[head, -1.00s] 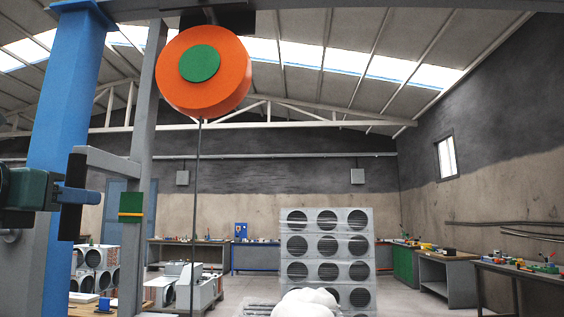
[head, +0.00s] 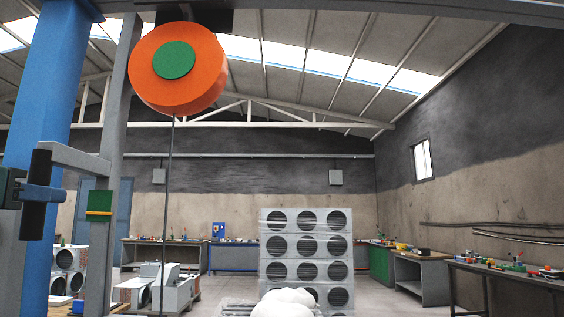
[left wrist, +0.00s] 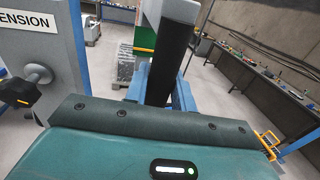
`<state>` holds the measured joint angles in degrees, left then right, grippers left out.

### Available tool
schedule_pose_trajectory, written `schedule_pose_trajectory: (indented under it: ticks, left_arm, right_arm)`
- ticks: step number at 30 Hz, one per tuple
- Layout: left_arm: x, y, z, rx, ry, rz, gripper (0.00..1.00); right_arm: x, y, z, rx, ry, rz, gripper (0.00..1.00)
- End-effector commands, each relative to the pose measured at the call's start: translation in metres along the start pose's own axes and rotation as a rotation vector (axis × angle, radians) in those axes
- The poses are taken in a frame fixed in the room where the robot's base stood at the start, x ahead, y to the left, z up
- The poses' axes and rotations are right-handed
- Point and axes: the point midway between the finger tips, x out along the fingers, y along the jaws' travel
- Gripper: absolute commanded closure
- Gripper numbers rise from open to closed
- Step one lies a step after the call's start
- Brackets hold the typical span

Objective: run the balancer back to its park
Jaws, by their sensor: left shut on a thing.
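The balancer, an orange drum (head: 190,85) with a green hub, hangs under the overhead beam in the head view. Its thin cable (head: 169,200) runs straight down out of the picture. A grey post (head: 120,130) stands beside the drum and carries a side bracket (head: 75,158) ending in an upright black handle (head: 39,172). My left gripper (head: 42,192), at the left edge, is shut on this black handle. The left wrist view shows the handle (left wrist: 176,50) between the blue fingers (left wrist: 182,95). A green plate with a yellow stripe (head: 99,202) is on the post. My right gripper is out of view.
A blue column (head: 45,110) stands close at left. The left wrist view shows a grey panel (left wrist: 45,55) with a black knob (left wrist: 22,93). Stacked grey fan units (head: 305,250) and workbenches (head: 420,268) stand farther back. A white rounded shape (head: 285,303) is at the bottom.

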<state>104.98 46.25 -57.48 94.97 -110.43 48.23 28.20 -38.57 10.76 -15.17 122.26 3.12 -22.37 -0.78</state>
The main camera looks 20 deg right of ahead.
Motion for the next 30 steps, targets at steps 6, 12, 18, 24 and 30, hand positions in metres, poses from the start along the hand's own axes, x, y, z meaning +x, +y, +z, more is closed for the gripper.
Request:
schedule_pose_trajectory:
  ticks: [6, 12, 18, 24, 30]
  left_arm:
    - [0.001, -0.003, -0.001, 0.001, 0.002, -0.006, 0.63]
    - [0.000, -0.002, -0.001, 0.001, 0.002, -0.005, 0.55]
    - [-0.003, -0.002, -0.001, 0.001, 0.000, -0.004, 0.55]
    - [-0.018, -0.001, -0.003, -0.001, 0.000, -0.004, 0.55]
    - [-0.034, -0.001, -0.002, 0.000, 0.000, -0.003, 0.55]
  right_arm:
    - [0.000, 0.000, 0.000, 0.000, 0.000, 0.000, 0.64]
    - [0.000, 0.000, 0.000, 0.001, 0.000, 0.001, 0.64]
    - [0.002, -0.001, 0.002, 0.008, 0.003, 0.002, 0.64]
    - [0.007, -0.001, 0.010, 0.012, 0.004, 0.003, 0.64]
    - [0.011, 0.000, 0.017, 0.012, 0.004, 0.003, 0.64]
